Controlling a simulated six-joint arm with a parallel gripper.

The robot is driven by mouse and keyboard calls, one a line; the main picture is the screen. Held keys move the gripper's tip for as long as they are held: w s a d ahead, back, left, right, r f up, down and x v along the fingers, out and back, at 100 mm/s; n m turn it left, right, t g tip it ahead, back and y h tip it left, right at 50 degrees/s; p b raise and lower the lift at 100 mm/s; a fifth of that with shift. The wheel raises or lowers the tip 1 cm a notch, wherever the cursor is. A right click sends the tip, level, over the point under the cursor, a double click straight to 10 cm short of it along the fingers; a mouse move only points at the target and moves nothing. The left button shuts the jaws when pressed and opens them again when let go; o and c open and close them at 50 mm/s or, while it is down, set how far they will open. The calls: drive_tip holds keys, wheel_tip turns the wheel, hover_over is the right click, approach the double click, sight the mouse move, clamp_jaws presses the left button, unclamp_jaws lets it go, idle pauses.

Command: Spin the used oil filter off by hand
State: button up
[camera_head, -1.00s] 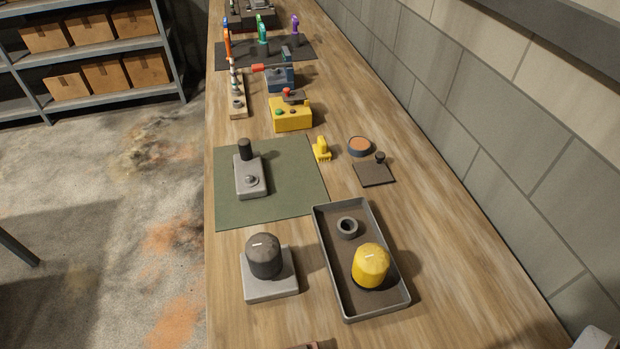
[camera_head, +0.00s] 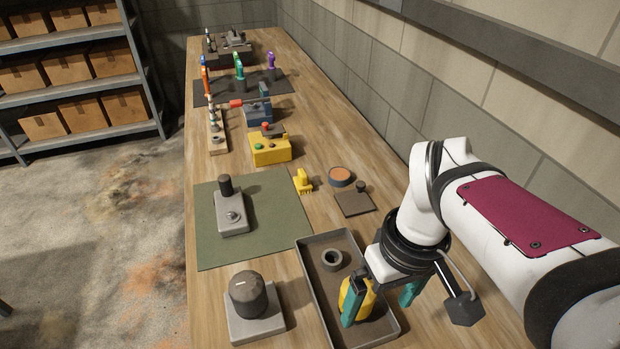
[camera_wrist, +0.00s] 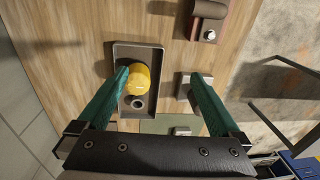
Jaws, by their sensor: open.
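A dark grey filter (camera_head: 247,295) with a white mark stands upright on a light grey block (camera_head: 262,326) at the bench's near left. A yellow filter (camera_head: 369,300) stands in a grey tray (camera_head: 312,270) to its right, and it also shows in the wrist view (camera_wrist: 141,78). My gripper (camera_head: 382,296) is open and empty, with teal fingers, over the tray area. In the head view one finger partly covers the yellow filter. In the wrist view my gripper (camera_wrist: 160,74) has the block (camera_wrist: 183,88) near its right finger; the dark filter is largely hidden there.
A small dark ring (camera_head: 332,259) lies in the tray. A green mat (camera_head: 275,215) holds a grey fixture (camera_head: 232,215). A yellow brush (camera_head: 303,182), a round tin (camera_head: 341,176) and a dark plate (camera_head: 352,204) lie beyond the tray. The wall bounds the right side.

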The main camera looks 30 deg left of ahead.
drive_tip(key=w+a+f+n, duration=0.1)
drive_tip(key=w+a+n, duration=0.2)
drive_tip(key=a+n, duration=0.55)
drive_tip(key=n, duration=0.9)
approach(250, 297)
drive_tip(key=a, duration=0.1)
drive_tip(key=w+a, duration=0.1)
drive_tip(key=a, duration=0.1)
drive_tip(key=shift+w+a+f+t+h, duration=0.2)
drive_tip(key=shift+w+f+t+h, duration=0.1)
drive_tip(key=shift+h, duration=0.1)
wheel_tip(250, 297, down, 16)
drive_tip(key=shift+r, duration=0.15)
drive_tip(key=shift+c, duration=0.3)
